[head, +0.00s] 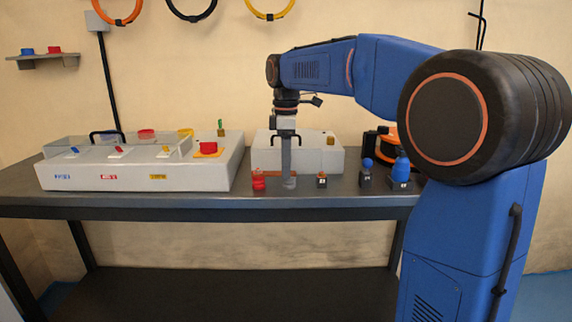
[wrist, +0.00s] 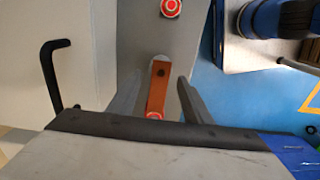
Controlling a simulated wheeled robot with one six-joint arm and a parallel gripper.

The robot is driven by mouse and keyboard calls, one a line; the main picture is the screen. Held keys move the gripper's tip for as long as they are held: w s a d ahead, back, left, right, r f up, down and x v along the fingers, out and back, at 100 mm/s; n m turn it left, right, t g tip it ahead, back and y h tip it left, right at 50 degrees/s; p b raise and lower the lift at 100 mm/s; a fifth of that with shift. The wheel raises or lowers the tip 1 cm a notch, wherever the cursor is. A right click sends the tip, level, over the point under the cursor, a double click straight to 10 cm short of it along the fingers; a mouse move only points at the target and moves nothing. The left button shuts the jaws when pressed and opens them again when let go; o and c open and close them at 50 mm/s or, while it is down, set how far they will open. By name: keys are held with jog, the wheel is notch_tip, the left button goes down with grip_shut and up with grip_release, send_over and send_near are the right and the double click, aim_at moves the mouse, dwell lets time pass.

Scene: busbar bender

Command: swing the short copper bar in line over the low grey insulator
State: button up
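The short copper bar (head: 270,173) runs level from the red insulator (head: 258,182) toward my gripper (head: 288,176). In the wrist view the bar (wrist: 158,88) lies lengthwise between my two finger pads, with a gap on each side, so the gripper looks open. A dark dot marks the bar's far end. The low grey insulator (head: 290,184) stands under my fingers in the head view. In the wrist view a grey rounded rim (wrist: 160,57) shows just around the bar's far end. My fingers hide part of the bar in the head view.
A grey box with a black handle (head: 318,158) stands close behind the bar. A larger panel box (head: 120,180) fills the bench's left. A small dark block (head: 321,181) and blue-topped pieces (head: 401,172) stand to the right. The front bench strip is clear.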

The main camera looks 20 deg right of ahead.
notch_tip(320, 180, up, 17)
jog(key=shift+r, duration=0.2)
dwell(0.6)
jog(key=s+d+f+m+t, duration=0.1)
jog(key=s+f+m, duration=0.6)
jog(key=s+f, duration=0.9)
jog(key=s+d+f+m+t, duration=0.2)
jog(key=s+f+m, duration=0.5)
jog(key=s+f, duration=1)
jog(key=shift+d+f+t, duration=0.3)
jog(key=shift+f+t, duration=0.6)
